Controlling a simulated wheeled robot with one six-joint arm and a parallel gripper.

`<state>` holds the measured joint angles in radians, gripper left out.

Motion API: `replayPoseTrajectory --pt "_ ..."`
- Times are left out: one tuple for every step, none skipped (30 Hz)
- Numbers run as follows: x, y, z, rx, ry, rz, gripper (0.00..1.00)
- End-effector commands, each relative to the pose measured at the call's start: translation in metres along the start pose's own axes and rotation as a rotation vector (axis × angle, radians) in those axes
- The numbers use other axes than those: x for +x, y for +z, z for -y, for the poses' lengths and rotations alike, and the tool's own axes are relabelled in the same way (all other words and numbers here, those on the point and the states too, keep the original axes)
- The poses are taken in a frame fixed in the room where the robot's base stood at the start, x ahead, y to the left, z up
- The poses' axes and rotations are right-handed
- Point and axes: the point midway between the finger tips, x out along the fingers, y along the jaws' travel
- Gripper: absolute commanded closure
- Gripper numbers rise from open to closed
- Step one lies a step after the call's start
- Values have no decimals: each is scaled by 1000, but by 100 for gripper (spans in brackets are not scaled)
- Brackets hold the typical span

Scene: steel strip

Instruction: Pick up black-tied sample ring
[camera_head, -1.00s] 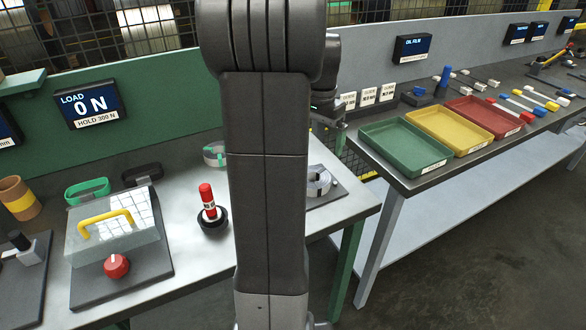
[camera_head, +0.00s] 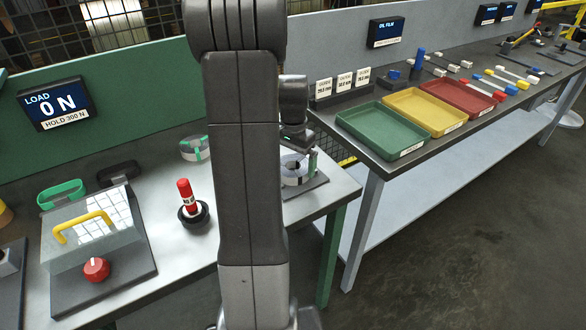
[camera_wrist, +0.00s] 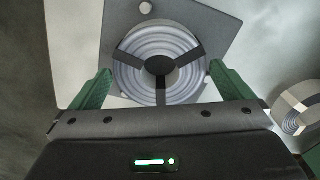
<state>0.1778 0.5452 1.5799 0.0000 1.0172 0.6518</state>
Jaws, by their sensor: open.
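The black-tied sample ring (camera_wrist: 137,73) is a silver coil with several black bands, seen from above in the wrist view around a dark centre. It sits on a grey plate (camera_wrist: 215,28). In the head view the ring (camera_head: 292,179) lies at the right end of the steel bench, partly hidden by my arm. My gripper (camera_wrist: 160,72) is open, its green fingers on either side of the ring. I cannot tell whether they touch it. In the head view my gripper (camera_head: 301,160) is just above the ring, with one finger visible.
A green-tied ring (camera_head: 194,155) lies farther back on the bench (camera_head: 155,168). A red-handled tool (camera_head: 186,196) stands in a black base. A clear-covered box (camera_head: 95,225) is at the left. Green, yellow and red trays (camera_head: 378,150) sit on the other bench. Another ring (camera_wrist: 298,122) shows in the wrist view.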

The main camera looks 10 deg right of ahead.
Motion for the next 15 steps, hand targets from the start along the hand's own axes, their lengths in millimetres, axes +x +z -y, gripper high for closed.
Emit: replayPoseTrajectory --pt "7 0 0 0 1 2 0" --pt "10 0 0 0 1 1 0" --pt "13 0 0 0 1 2 0" --pt "15 0 0 0 1 1 0" --pt "16 0 0 0 0 0 0" --pt "16 0 0 0 0 0 0" --pt "16 0 0 0 -1 -1 0" --pt "16 0 0 0 -1 -1 0" --pt "16 0 0 0 -1 -1 0" --pt "16 0 0 0 -1 -1 0" --pt "16 0 0 0 -1 -1 0" --pt "16 0 0 0 -1 -1 4" --pt "16 0 0 0 -1 -1 10" --pt "16 0 0 0 -1 -1 16" --pt "16 0 0 0 -1 -1 24"
